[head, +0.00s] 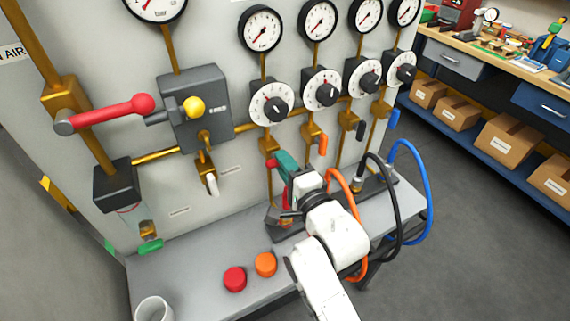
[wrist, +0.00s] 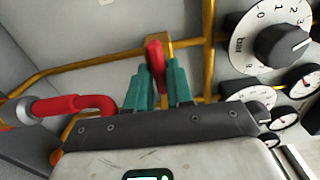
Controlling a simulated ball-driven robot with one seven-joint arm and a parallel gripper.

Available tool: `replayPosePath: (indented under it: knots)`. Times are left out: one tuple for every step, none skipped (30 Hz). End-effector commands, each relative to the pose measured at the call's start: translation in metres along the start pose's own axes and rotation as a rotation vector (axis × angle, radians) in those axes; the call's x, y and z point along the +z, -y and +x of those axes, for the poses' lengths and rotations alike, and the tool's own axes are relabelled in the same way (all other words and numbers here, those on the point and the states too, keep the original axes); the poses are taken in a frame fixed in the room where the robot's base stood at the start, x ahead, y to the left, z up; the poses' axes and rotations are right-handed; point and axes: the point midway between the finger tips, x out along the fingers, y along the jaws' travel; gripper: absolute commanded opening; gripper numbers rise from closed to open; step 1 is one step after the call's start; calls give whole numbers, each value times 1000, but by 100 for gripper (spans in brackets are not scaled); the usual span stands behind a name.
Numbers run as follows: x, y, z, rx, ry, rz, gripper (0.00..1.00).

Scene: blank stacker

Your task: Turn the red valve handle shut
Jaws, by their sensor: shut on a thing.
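The small red valve handle (wrist: 155,55) sits between the two teal fingers of my gripper (wrist: 157,75) in the wrist view, at a brass valve on a vertical brass pipe. In the head view only a small red part of the handle (head: 270,163) shows beside my gripper (head: 283,163). My gripper is shut on the handle. Fingers and hand hide most of the handle and valve in the head view, so its exact angle is unclear there.
A red hose with a grey end (wrist: 72,104) lies left of my fingers. To the right are an orange handle (head: 323,145), an orange hose (head: 346,190), and a black hose (head: 396,195). A large red lever (head: 115,110) is at left. Red (head: 235,279) and orange (head: 265,264) caps lie on the bench.

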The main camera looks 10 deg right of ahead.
Motion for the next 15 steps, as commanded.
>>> replayPosePath:
  knots:
    - [-1,-2,0,5,-2,1,0]
    - [-1,-2,0,5,-2,1,0]
    - [-1,-2,0,5,-2,0,0]
    - [-1,-2,0,5,-2,0,0]
    - [-1,-2,0,5,-2,0,22]
    - [-1,-2,0,5,-2,0,26]
    - [-1,-2,0,5,-2,0,29]
    - [-1,-2,0,5,-2,0,32]
    - [-1,-2,0,4,-2,0,35]
    - [-1,-2,0,4,-1,0,38]
    - [-1,-2,0,3,-1,0,41]
    - [-1,-1,0,3,-1,-1,41]
    - [-1,-1,0,3,-1,-1,41]
    - [0,-1,0,2,-1,-1,41]
    - [0,-1,0,2,-1,-1,41]
